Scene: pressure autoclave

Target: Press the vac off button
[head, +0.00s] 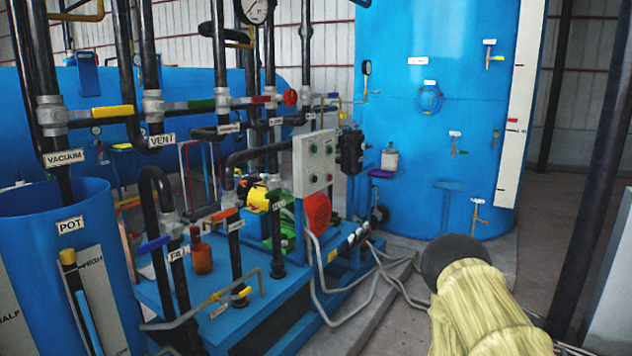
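A grey control box (316,162) with several small round buttons stands in the middle of the head view, above the blue pump skid. A green button (313,149) shows near its top, and darker and reddish buttons sit lower down. The button labels are too small to read, so I cannot tell which one is vac off. Part of my arm, with a pale yellow covering and a dark rounded end, reaches up from the lower right, apart from the box. I cannot see my gripper's fingers.
A red motor cover (317,213) sits just below the box. Black pipes and coloured valve handles crowd the left, with a blue pot (100,215) in front. A tall blue tank (440,110) stands behind at right. Grey cables (352,305) run along the floor before the skid.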

